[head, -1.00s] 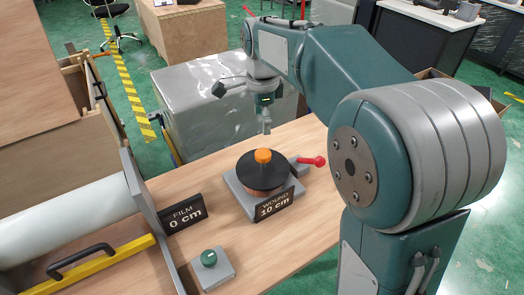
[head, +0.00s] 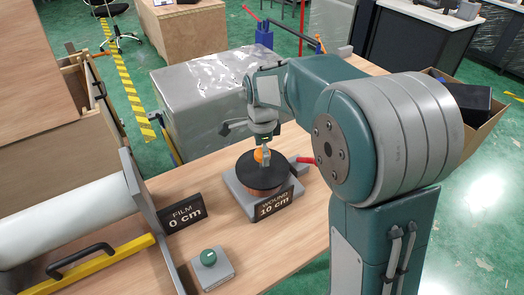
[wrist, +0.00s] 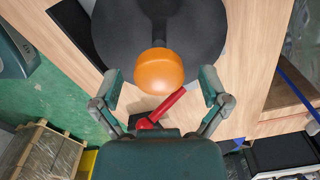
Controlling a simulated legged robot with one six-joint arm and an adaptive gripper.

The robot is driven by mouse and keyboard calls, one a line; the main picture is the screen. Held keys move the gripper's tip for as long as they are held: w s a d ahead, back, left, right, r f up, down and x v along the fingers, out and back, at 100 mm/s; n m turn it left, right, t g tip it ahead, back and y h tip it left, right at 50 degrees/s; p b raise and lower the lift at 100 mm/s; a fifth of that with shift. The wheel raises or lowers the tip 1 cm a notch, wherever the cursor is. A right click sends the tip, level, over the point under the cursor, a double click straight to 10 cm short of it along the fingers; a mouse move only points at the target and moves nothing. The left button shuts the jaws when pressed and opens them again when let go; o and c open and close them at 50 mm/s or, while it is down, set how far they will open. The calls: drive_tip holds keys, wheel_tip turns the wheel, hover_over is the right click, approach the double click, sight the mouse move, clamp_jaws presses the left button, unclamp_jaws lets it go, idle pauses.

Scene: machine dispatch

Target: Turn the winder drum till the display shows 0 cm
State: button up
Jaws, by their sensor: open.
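The winder drum (head: 262,183) has a black round top, a copper-coloured wound side and an orange knob (head: 259,155). It sits on a grey base (head: 237,198) on the wooden table. The display (head: 275,204) at its front reads "WOUND 10 cm". My gripper (head: 266,160) is over the drum, pointing down beside the knob. In the wrist view my gripper (wrist: 161,97) is open, its fingers spread to either side of the orange knob (wrist: 159,71), which lies a little ahead of the fingertips. A red-handled lever (wrist: 163,108) shows below the knob.
A second sign (head: 184,213) reads "FILM 0 cm" next to a white roll (head: 70,218). A green button (head: 208,258) on a grey block stands at the table front. A yellow bar (head: 105,262) with a black handle lies left. A grey wrapped crate (head: 210,100) stands behind the table.

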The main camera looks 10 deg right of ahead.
clamp_jaws()
drive_tip(key=shift+n, duration=0.4)
